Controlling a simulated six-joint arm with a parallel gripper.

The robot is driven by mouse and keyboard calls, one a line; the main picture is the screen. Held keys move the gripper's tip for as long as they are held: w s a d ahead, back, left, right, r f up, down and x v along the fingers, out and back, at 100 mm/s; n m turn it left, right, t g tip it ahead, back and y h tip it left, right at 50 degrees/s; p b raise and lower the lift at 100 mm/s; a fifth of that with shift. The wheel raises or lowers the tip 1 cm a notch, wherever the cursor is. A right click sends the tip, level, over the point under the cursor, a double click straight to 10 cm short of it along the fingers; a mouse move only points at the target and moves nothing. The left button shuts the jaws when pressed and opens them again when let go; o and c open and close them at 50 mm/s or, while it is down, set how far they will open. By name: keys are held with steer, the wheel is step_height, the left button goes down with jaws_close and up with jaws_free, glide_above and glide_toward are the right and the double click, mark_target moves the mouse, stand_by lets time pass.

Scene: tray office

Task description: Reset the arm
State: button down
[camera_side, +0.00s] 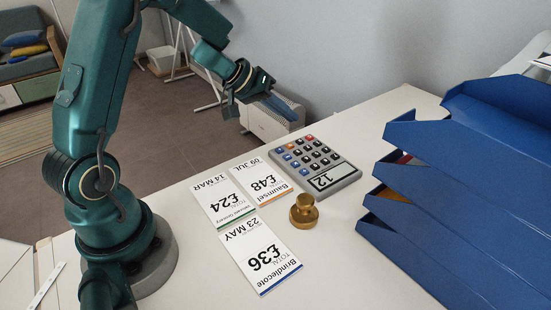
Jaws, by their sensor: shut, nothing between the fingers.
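My gripper (284,108) is at the end of my teal arm, raised above the far side of the white table. Its fingers point down to the right, shut and empty. It is apart from everything on the table. In the side view, the calculator (315,165) lies below and to the right of it.
Three printed cards lie left of the calculator: £24 (222,198), £48 (262,182) and £36 (262,255). A brass stamp-like object (303,211) stands near them. Stacked blue trays (450,215) fill the right side. The white table (385,120) is clear behind the calculator.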

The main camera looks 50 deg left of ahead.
stand_by(0.3)
steer(key=s+d+r+n+t+y, duration=0.1)
steer(key=s+d+r+t+y, duration=0.15)
steer(key=r, duration=0.75)
steer(key=s+d+r+t+y, duration=0.1)
steer(key=d+r+t+y, duration=0.2)
steer(key=r, duration=0.6)
steer(key=s+d+f+m+g+h, duration=0.1)
steer(key=s+d+f+m+g, duration=0.2)
steer(key=s+f, duration=0.3)
steer(key=s+d+f+m+g+h, duration=0.1)
steer(key=s+d+f+m+g, duration=0.2)
steer(key=s, duration=1)
step_height(320, 180, down, 3)
steer(key=g, duration=0.2)
steer(key=shift+s+g+h, duration=0.2)
steer(key=shift+g+h, duration=0.15)
